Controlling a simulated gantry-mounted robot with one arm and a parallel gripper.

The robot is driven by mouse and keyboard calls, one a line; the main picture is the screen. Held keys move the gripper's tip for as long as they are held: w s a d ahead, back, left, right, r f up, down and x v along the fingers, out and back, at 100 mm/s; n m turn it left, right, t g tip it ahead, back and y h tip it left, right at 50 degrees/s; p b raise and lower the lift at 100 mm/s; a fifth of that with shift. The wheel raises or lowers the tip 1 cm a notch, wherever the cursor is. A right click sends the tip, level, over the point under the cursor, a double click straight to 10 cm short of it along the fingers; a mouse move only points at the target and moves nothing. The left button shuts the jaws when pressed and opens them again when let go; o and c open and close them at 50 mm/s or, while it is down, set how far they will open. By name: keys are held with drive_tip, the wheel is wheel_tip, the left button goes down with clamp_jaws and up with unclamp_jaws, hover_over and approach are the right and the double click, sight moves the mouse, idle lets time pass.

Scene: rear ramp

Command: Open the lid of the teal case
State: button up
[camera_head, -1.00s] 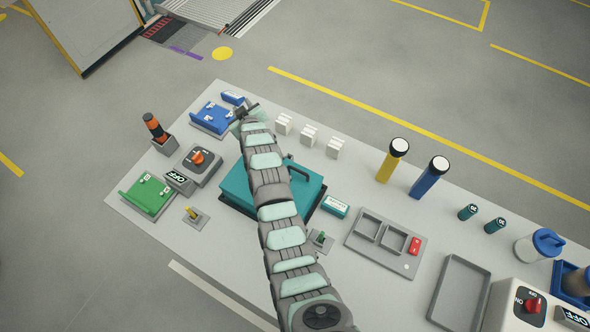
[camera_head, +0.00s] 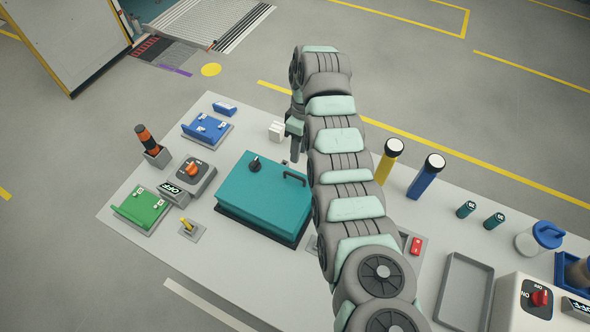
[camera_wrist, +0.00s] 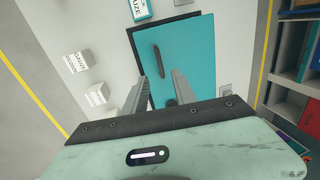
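The teal case (camera_head: 259,201) stands on the white table with its lid down. A dark handle (camera_head: 294,178) is on the lid's right side, and a black knob (camera_head: 255,164) is near its back left. My gripper (camera_head: 295,156) hangs behind the case's right back corner, pointing down. In the wrist view the two fingers of my gripper (camera_wrist: 160,76) are apart with nothing between them. The handle also shows there (camera_wrist: 159,60), just beyond the fingertips, and the case lid (camera_wrist: 195,45) fills the middle.
White blocks (camera_head: 277,131) stand behind the case, close to my gripper. A blue tray (camera_head: 208,129), a rotary switch box (camera_head: 194,177) and a green tray (camera_head: 142,208) are to the left.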

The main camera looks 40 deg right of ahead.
sight(295, 175)
drive_tip(key=f, duration=0.3)
drive_tip(key=a+f+p, duration=0.1)
drive_tip(key=f, duration=0.4)
drive_tip(key=shift+s+a+f+p, duration=0.25)
drive_tip(key=shift+a+f+p, duration=0.05)
drive_tip(key=shift+f+p, duration=0.1)
clamp_jaws()
idle(1.0)
